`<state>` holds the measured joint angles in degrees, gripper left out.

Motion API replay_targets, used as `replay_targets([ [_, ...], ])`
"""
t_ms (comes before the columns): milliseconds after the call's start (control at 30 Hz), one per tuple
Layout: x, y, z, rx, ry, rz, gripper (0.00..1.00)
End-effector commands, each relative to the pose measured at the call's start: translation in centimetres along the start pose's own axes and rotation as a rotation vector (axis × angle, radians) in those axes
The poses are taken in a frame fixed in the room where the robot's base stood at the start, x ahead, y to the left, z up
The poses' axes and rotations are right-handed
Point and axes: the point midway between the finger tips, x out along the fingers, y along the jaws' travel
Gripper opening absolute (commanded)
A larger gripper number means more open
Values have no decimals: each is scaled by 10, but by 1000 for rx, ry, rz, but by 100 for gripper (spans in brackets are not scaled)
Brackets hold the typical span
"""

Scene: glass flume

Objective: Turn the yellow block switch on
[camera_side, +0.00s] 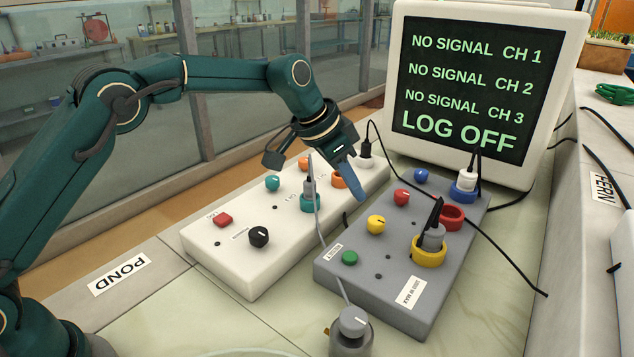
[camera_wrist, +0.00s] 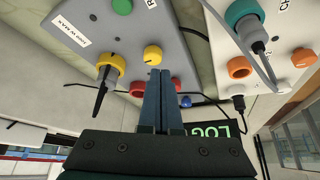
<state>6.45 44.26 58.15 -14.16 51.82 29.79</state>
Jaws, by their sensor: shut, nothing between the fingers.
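The grey block (camera_side: 330,268) carries a yellow knob (camera_side: 376,224), which shows in the wrist view (camera_wrist: 152,55) with a dark mark at its top. A yellow ring socket (camera_side: 429,256) on the same block holds a grey plug (camera_side: 432,238) with a black cord. My gripper (camera_side: 360,196) is shut and empty, pointing down above the grey block's far left part, up and back from the yellow knob. In the wrist view the shut fingers (camera_wrist: 161,80) end just below the yellow knob in the picture. I cannot tell whether they touch anything.
The grey block also has green (camera_side: 349,258), red (camera_side: 402,197) and blue (camera_side: 421,175) knobs. A white block (camera_side: 225,262) with knobs and plugs stands left. Cords cross both blocks. A screen (camera_side: 470,80) behind reads "NO SIGNAL" for three channels and "LOG OFF". A grey knobbed part (camera_side: 352,325) stands in front.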

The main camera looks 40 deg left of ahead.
Motion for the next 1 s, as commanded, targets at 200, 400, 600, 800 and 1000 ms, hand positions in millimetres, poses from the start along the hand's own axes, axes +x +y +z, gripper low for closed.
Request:
replay_targets([
  [200, -3, 0, -1, 0, -1, 0, 0],
  [400, -4, 6, -3, 4, 0, 0, 0],
  [600, -8, 27, -8, 2, -1, 0, 0],
  [800, 7, 27, 2, 0, -5, 2, 0],
  [1000, 29, 27, 14, 0, -4, 1, 0],
])
